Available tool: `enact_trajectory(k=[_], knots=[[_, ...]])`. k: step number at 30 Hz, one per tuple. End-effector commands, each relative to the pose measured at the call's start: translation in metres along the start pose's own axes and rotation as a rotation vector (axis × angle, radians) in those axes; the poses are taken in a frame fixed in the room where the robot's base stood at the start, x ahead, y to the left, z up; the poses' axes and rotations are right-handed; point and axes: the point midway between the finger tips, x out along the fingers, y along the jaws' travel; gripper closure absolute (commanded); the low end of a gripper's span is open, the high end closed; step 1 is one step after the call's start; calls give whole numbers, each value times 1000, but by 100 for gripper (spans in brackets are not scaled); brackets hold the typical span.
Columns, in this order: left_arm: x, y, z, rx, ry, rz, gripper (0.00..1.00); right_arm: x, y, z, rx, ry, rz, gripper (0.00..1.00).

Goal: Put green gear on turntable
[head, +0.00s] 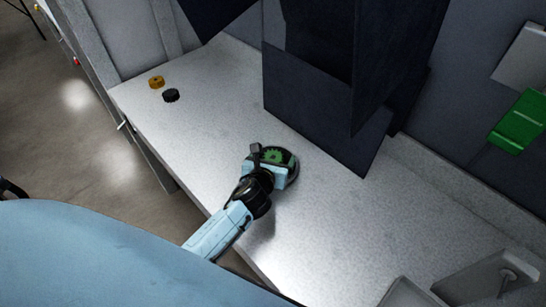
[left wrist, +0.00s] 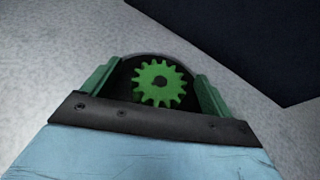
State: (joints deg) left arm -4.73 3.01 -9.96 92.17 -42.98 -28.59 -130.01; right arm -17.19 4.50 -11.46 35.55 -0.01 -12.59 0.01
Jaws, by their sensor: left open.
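The green gear (head: 274,156) lies flat on the dark round turntable (head: 287,156) on the grey worktop. In the left wrist view the gear (left wrist: 159,84) sits on the black disc of the turntable (left wrist: 128,72), between the two green fingers of my left gripper (left wrist: 157,88). The fingers stand apart with dark disc showing between each of them and the gear's teeth. In the head view my left gripper (head: 272,160) is over the turntable and hides part of it. My right gripper is not in view.
A dark blue box-like structure (head: 320,100) stands close behind the turntable. An orange gear (head: 156,82) and a black gear (head: 171,95) lie at the worktop's far left. A green box (head: 518,121) hangs on the right wall. The worktop (head: 380,225) right of the turntable is clear.

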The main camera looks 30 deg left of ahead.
Motion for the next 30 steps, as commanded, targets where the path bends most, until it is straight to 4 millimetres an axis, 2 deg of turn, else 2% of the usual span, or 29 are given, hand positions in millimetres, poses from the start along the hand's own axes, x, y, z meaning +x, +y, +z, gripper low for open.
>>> enact_trajectory(k=[5, 30], knots=[[-4, 0, 0, 0, 1, 0, 14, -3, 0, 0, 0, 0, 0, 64], [-68, 0, 1, -1, 1, -1, 14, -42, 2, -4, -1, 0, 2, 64]])
